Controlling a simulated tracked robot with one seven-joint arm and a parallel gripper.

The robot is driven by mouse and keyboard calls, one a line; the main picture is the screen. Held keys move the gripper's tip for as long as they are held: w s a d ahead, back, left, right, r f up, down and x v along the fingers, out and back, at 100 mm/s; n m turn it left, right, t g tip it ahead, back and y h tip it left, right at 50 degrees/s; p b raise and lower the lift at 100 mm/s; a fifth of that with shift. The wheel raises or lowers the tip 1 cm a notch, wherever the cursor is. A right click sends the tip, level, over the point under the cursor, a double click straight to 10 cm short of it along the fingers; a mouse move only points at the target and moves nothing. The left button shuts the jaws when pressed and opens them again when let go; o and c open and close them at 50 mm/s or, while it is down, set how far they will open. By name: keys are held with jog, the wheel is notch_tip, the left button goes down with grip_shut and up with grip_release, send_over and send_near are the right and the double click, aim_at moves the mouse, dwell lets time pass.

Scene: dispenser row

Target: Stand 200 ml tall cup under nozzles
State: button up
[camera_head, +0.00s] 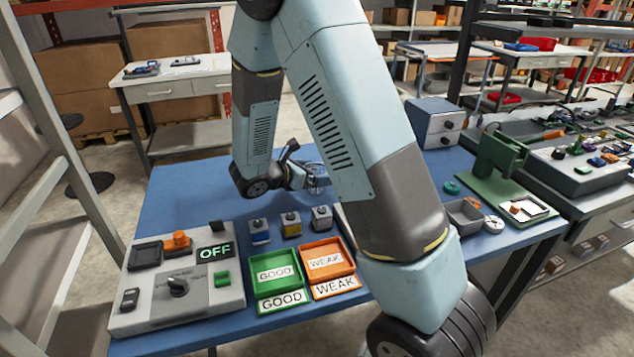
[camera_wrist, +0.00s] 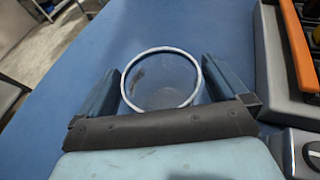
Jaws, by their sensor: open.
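A clear tall cup (camera_wrist: 163,92) with a pale round rim stands on the blue table in the wrist view, seen from above at a slant. My gripper (camera_wrist: 160,76) is open, with one finger on each side of the cup. Small gaps seem to show between the fingers and the rim; whether either touches lower down is hidden. In the head view my gripper (camera_head: 300,173) is low over the table behind my arm, and the cup is hard to make out there. I cannot make out any nozzles in either view.
A grey control box (camera_head: 178,289) reading OFF, a green tray (camera_head: 279,284) and an orange tray (camera_head: 327,268) line the table's front. Small switch boxes (camera_head: 291,225) stand behind them. A green stand (camera_head: 500,170) is at the right. Blue table (camera_head: 190,195) is bare at left.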

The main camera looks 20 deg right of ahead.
jog(key=shift+d, duration=0.2)
jog(key=shift+c, duration=0.5)
jog(key=c, duration=1)
